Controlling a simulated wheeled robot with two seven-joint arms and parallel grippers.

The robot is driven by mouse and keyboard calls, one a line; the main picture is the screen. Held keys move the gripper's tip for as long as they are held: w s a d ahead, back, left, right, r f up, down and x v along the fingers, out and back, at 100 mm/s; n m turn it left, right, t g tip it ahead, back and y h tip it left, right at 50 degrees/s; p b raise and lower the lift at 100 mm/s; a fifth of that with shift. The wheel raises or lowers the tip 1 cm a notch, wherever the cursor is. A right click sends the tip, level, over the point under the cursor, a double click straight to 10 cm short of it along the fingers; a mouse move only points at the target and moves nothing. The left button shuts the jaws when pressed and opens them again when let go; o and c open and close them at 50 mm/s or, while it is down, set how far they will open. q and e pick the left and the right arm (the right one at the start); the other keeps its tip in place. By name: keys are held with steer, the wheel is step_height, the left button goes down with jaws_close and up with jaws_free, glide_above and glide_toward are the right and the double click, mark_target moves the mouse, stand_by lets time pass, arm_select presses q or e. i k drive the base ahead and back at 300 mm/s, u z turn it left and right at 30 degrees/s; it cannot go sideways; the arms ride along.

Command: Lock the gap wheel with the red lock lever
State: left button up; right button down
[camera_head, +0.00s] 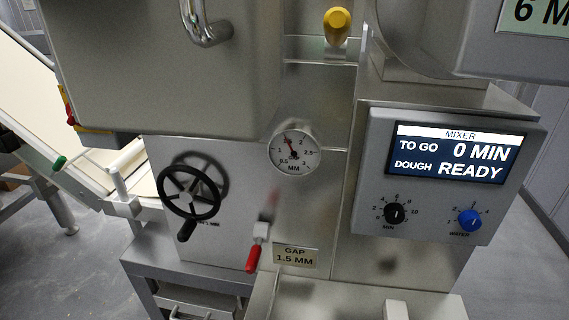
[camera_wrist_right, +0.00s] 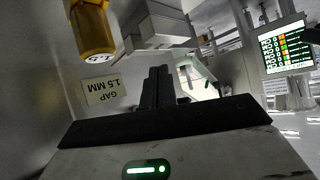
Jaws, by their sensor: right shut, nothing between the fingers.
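The black gap wheel (camera_head: 190,190) is on the machine's steel front in the head view, with its crank handle at the lower left. The red lock lever (camera_head: 255,256) is to its right, with its red grip hanging down and slightly left from a metal pivot. A gap label reading 1.5 MM (camera_head: 295,257) is right of the lever and also shows upside down in the right wrist view (camera_wrist_right: 103,88). My right gripper (camera_wrist_right: 158,72) is shut and empty in the right wrist view. Neither gripper shows in the head view. The wheel and red lever are not recognisable in the wrist view.
A round dial (camera_head: 294,151) above the label has its red needle between 1 and 2. The mixer panel (camera_head: 450,165) on the right reads 0 MIN, dough ready. A yellow knob (camera_head: 337,22) is above. A pale conveyor (camera_head: 50,110) is at the left.

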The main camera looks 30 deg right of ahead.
mark_target(261, 230)
steer(key=u, duration=0.6)
steer(key=k, duration=0.95)
steer(key=z, duration=0.8)
